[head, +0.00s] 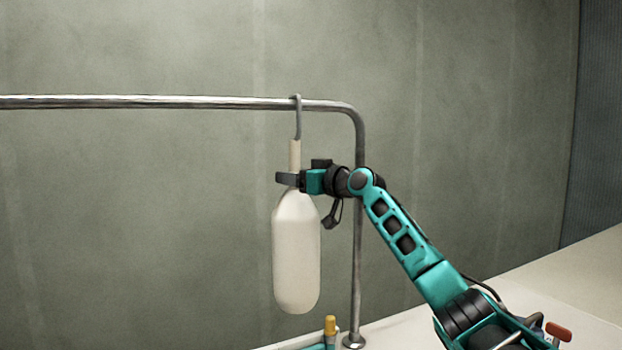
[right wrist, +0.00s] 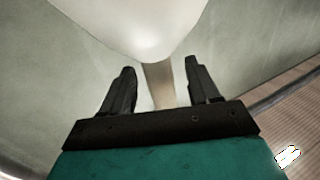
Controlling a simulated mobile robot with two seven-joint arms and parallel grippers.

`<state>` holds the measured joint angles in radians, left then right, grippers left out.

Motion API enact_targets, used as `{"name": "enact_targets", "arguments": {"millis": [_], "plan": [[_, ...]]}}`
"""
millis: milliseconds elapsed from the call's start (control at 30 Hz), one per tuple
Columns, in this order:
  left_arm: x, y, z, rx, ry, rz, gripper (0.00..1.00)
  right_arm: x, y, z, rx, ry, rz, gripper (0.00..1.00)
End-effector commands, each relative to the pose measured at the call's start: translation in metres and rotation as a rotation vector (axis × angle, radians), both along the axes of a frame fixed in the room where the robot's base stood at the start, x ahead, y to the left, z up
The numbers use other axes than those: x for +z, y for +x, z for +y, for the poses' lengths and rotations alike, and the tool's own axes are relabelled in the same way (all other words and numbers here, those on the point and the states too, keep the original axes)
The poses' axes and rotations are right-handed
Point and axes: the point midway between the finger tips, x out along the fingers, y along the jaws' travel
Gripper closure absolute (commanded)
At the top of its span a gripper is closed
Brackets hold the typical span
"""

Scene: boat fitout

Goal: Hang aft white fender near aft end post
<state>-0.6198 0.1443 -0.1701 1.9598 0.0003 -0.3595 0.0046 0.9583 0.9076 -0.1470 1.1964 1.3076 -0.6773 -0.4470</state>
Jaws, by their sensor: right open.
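The white fender (head: 296,255) hangs upright from the horizontal rail (head: 180,102) by a grey hook (head: 298,118) looped over it, just left of the bend into the end post (head: 358,250). Its narrow neck (head: 294,155) is above the body. My right gripper (head: 287,180) is at the neck's base. In the right wrist view my right gripper (right wrist: 160,85) is open, with the neck (right wrist: 160,85) between its two fingers and a gap on each side. The fender body (right wrist: 135,22) fills the top of that view. My left gripper is not in view.
The post's round foot (head: 353,341) stands on the pale deck edge. A yellow-topped object (head: 330,325) is low beside it, below the fender. A plain grey-green wall is behind. The space left of the fender under the rail is clear.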

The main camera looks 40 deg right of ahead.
Motion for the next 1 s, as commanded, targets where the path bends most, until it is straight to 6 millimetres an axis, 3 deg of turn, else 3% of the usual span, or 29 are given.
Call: {"name": "enact_targets", "arguments": {"millis": [600,800,1000], "plan": [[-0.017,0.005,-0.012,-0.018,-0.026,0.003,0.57,-0.002,-0.097,-0.008,-0.001,-0.004,-0.001,0.39],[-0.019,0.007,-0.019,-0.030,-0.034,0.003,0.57,0.000,-0.117,-0.010,0.000,-0.001,-0.004,0.39],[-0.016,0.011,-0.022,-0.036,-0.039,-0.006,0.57,0.002,-0.125,-0.010,0.000,-0.001,-0.005,0.39]]}}
